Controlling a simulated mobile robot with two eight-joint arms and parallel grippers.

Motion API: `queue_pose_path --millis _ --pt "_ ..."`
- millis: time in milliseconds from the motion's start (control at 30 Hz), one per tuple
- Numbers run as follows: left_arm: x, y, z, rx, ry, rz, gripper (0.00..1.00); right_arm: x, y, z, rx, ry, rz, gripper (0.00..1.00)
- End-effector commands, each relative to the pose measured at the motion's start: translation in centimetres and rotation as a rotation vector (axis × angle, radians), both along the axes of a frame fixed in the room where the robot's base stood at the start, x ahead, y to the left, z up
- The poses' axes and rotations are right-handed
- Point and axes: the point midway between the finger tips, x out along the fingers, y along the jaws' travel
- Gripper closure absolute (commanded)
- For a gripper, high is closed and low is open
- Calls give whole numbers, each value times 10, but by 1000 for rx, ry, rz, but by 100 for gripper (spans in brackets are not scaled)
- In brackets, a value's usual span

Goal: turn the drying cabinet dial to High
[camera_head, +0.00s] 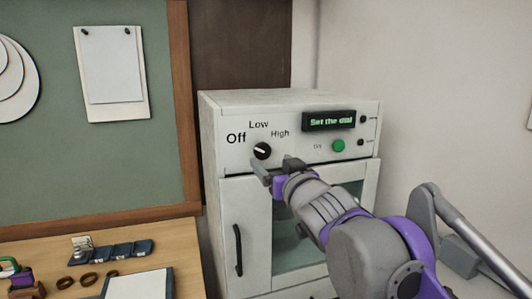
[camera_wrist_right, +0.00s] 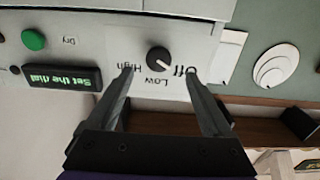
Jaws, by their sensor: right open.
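The drying cabinet (camera_head: 215,112) stands against the wall, with a black dial (camera_head: 262,151) on its front panel. Off, Low and High are printed around the dial. The dial's white mark points to the left, toward Off. In the right wrist view the dial (camera_wrist_right: 160,60) appears upside down, between and beyond my open fingers. My right gripper (camera_wrist_right: 158,74) is open and empty, its fingers on either side of the dial. In the head view my right gripper (camera_head: 275,168) is just below and right of the dial. I cannot tell whether it touches the panel. My left gripper is out of view.
A display (camera_head: 329,120) reads "Set the dial", with a green button (camera_head: 338,146) below it. The cabinet door has a black handle (camera_head: 238,250). A wooden table (camera_head: 50,255) with small parts and a pinboard (camera_head: 60,165) are at the left.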

Motion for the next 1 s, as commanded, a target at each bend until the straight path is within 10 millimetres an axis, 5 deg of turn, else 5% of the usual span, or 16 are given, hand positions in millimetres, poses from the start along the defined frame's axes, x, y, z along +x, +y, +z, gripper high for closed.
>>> queue_pose_path --millis 300,733,1000 --pt "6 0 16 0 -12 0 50 49 16 2 -1 -1 0 16" --pt "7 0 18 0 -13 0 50 59 19 0 -1 1 -1 16" --pt "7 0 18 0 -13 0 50 58 19 0 -1 1 -1 64"
